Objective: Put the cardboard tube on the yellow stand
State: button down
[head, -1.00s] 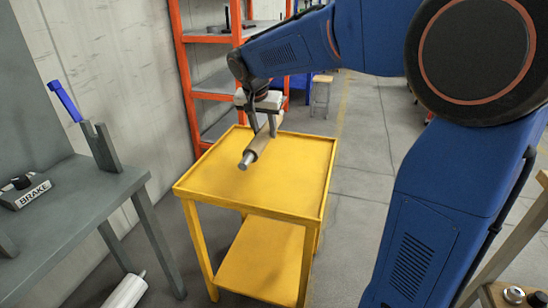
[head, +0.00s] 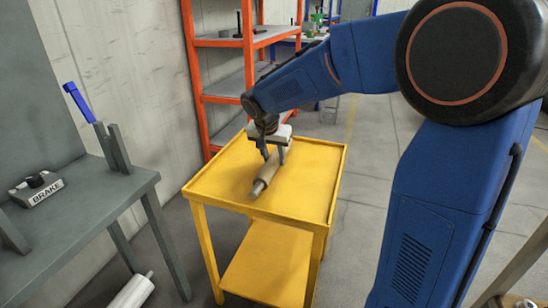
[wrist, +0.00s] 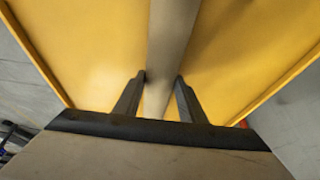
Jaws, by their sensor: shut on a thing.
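In the wrist view the tube (wrist: 171,40) runs lengthwise between the fingers (wrist: 161,82). The tube is over the top of the yellow stand (head: 315,185), very low; I cannot tell if it touches. The stand's top (wrist: 90,50) also fills most of the wrist view and is otherwise bare.
A grey bench (head: 80,215) at the left carries a BRAKE box (head: 38,188) and a blue-handled lever (head: 79,102). A white roll (head: 132,292) lies low at the left. An orange shelf (head: 197,75) stands behind the stand. Open floor lies right of the stand.

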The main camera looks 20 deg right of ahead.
jog(key=shift+f, duration=0.1)
jog(key=c, duration=1.2)
grip_release()
jog(key=shift+o, duration=0.2)
jog(key=v, duration=1.2)
jog(key=s+d+f+n+y, duration=0.1)
jog(key=s+d+f+n, duration=0.1)
jog(key=s, duration=0.8)
jog(key=s+d+f+n, duration=0.2)
jog(key=s+d+f, duration=0.1)
jog(key=s, duration=0.8)
jog(key=s+d+f+n+t+y, duration=0.1)
jog(key=s+d+f+n, duration=0.2)
jog(key=s, duration=0.8)
jog(key=shift+s+d+f+y, duration=0.2)
jog(key=shift+f+y, duration=0.1)
jog(key=shift+f, duration=0.55)
